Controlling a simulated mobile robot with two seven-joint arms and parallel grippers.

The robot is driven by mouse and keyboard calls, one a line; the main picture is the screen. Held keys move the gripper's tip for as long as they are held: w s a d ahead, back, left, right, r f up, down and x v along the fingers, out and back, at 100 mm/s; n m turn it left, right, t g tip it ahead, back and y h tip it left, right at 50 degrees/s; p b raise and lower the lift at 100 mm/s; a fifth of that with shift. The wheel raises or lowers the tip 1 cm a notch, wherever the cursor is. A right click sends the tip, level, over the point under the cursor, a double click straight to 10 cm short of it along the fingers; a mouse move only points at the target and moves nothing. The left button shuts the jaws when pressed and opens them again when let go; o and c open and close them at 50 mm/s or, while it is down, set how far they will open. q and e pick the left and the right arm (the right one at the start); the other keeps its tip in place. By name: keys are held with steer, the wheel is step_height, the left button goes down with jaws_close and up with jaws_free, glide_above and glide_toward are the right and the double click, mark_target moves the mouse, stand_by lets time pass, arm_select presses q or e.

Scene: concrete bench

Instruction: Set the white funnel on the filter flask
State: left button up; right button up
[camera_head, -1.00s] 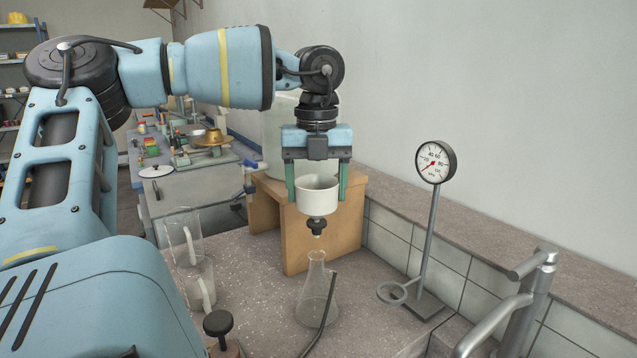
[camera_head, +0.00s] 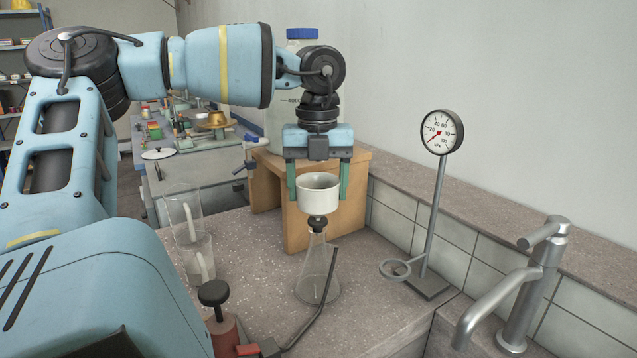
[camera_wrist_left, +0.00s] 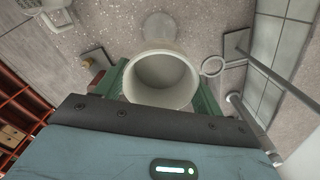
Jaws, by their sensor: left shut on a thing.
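My left gripper (camera_head: 318,198) is shut on the white funnel (camera_head: 318,194), with one green finger on each side of its cup. The funnel is upright, with a black stopper (camera_head: 317,223) under it. The clear conical filter flask (camera_head: 317,275) stands on the bench directly below. The stopper is at the flask's mouth and its narrow tip appears to be inside the neck; I cannot tell if it is fully seated. In the left wrist view the funnel's open cup (camera_wrist_left: 160,78) is between the fingers and hides part of what lies beneath. My right gripper is not in view.
A dark hose (camera_head: 318,320) runs beside the flask to a red-based fitting (camera_head: 224,335). A gauge stand (camera_head: 436,215) with a ring and a tap (camera_head: 530,285) stand right. A wooden stand (camera_head: 268,205) is behind.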

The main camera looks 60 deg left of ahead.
arm_select(q)
steer(key=shift+f+b, duration=0.35)
steer(key=shift+f, duration=0.2)
stand_by(0.9)
steer(key=o, duration=1.1)
steer(key=shift+r+p, duration=0.4)
steer(key=shift+r, duration=3.5)
